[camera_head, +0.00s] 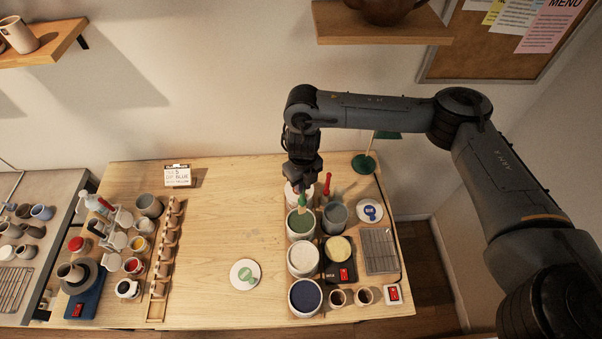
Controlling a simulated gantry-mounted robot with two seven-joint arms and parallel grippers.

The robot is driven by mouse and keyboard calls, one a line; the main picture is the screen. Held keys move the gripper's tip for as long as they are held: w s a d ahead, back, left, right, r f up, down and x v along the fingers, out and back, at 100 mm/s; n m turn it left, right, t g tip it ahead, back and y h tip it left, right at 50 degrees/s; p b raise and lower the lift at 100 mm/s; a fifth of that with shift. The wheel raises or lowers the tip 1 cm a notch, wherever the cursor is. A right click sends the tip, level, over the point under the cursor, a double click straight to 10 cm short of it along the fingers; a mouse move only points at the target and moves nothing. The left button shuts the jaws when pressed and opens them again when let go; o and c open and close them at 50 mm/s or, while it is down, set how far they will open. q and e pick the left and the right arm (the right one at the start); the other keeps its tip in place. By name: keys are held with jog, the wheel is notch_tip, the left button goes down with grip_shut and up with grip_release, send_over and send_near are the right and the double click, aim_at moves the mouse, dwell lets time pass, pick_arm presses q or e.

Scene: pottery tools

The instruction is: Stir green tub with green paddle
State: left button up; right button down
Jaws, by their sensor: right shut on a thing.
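The green tub (300,231) is a white bucket with green contents, on the right half of the wooden table. My right gripper (302,184) points down just behind and above it, shut on the green paddle (302,204). A short light and green length of the paddle shows below the gripper, over the far part of the tub's opening. Its lower end is at or in the green contents; how deep I cannot tell. My left gripper is out of view.
White (303,258) and dark blue (305,296) tubs stand in front of the green one. A grey bucket (335,217) stands to its right, with a red-handled tool (327,184) behind. A green lamp (364,163) stands at the back. The table's middle is mostly clear around a round lid (245,274).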

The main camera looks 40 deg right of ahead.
aim_at(301, 208)
jog(key=shift+s+a+f, duration=0.1)
jog(key=shift+a+f, duration=0.05)
jog(key=shift+a, duration=0.25)
jog(key=shift+d+f+b, duration=0.1)
jog(key=shift+f+b, duration=0.55)
jog(key=shift+b, duration=0.1)
notch_tip(301, 208, down, 3)
jog(key=b, duration=0.2)
jog(key=shift+r+b, duration=0.2)
jog(key=shift+b, duration=0.15)
jog(key=shift+f+b, duration=0.95)
jog(key=shift+f, duration=0.45)
jog(key=shift+f+b, duration=2.15)
jog(key=shift+f, duration=1)
pick_arm(q)
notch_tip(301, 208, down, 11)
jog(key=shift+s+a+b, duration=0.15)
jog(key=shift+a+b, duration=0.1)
jog(key=shift+b, duration=0.15)
pick_arm(e)
jog(key=shift+f, duration=0.65)
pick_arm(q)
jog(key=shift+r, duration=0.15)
